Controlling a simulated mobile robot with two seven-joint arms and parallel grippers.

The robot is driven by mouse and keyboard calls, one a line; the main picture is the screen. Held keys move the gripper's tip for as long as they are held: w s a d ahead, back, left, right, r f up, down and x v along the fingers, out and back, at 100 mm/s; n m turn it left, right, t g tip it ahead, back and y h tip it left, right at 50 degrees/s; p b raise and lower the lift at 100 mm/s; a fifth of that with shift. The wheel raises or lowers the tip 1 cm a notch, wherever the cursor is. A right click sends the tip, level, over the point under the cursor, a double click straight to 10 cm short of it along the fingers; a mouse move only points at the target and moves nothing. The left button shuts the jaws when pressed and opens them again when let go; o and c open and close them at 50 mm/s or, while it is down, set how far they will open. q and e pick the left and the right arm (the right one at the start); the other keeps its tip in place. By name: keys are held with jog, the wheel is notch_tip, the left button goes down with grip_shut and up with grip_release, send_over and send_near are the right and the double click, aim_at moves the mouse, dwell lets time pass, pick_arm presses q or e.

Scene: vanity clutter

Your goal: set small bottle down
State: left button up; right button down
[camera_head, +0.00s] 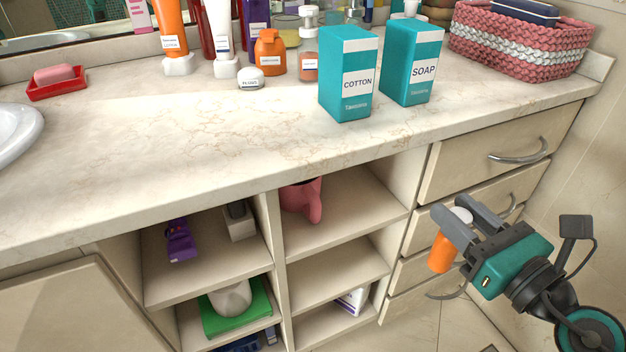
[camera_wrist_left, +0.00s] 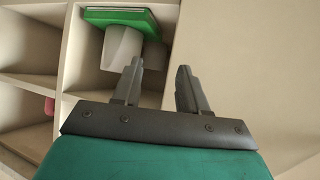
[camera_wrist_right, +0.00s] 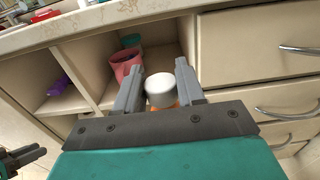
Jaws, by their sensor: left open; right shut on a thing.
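The small bottle (camera_head: 441,252) is orange with a white cap. My right gripper (camera_head: 454,222) is shut on it and holds it in the air in front of the drawers, below the counter's height. In the right wrist view the white cap (camera_wrist_right: 160,88) shows between the two fingers, with a little orange under it. My left gripper (camera_wrist_left: 155,88) is open and empty in the left wrist view, in front of the shelves. It does not show in the head view.
The counter (camera_head: 200,130) has a wide clear area at front left. Teal cotton box (camera_head: 346,100) and soap box (camera_head: 408,90) stand on it. A woven basket (camera_head: 500,50) is at the right. Open shelves (camera_head: 335,235) hold a pink pot (camera_head: 302,198). Drawer handles (camera_head: 520,152) stick out.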

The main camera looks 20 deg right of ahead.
jog(key=shift+w, duration=0.45)
jog(key=shift+w+b, duration=0.55)
jog(key=shift+w, duration=0.25)
pick_arm(q)
jog(key=shift+w+d+f+b, duration=0.1)
jog(key=shift+d+f+b, duration=0.2)
jog(key=shift+f+b, duration=0.3)
pick_arm(e)
jog(key=w+f, duration=0.2)
jog(key=w, duration=0.5)
jog(key=w+a+f, duration=0.1)
jog(key=w, duration=0.7)
jog(key=shift+w+a+f, duration=0.15)
jog(key=shift+f, duration=0.2)
jog(key=c, duration=0.7)
grip_release()
